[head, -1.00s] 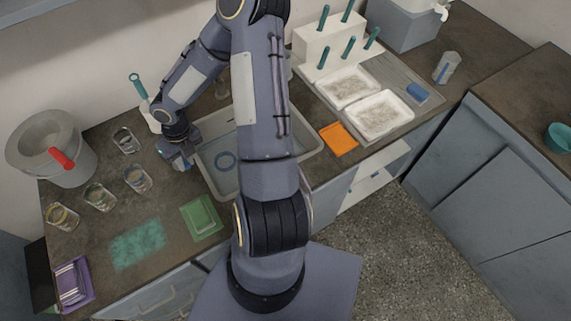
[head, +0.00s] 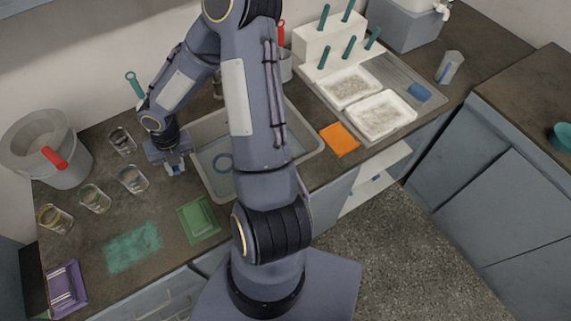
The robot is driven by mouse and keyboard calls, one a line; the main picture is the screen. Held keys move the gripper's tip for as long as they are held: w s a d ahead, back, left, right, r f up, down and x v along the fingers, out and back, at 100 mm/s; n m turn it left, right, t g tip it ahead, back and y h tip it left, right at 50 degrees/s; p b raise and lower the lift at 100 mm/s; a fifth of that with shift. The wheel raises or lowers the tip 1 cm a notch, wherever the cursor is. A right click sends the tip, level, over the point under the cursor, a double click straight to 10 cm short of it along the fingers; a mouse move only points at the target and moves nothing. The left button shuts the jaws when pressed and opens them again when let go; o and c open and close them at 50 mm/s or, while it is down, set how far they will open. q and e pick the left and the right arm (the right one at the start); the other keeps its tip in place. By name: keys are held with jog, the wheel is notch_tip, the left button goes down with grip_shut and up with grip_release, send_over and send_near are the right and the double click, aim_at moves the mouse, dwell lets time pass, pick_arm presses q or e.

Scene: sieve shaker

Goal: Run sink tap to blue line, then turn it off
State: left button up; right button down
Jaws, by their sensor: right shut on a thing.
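The sink (head: 308,152) is a pale rectangular basin in the worktop, partly covered by my right arm. A grey upright piece (head: 218,88) behind the sink, mostly hidden by my arm, may be the tap. My right gripper (head: 174,166) is at the sink's left rim, pointing down. My left gripper is not in view.
Several glass beakers (head: 132,179) stand left of the sink, with a grey bucket (head: 52,150) behind them. A green tray (head: 199,219) lies in front, an orange mat (head: 340,140) to the right. White trays (head: 384,115) and a white rack (head: 330,42) stand farther right.

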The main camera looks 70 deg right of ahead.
jog(key=shift+w+a, duration=0.1)
jog(key=c, duration=1.2)
grip_release()
jog(key=shift+c, duration=0.2)
notch_tip(320, 180, up, 8)
jog(key=shift+s+d+f+p, duration=0.15)
jog(key=shift+s+d+p, duration=0.3)
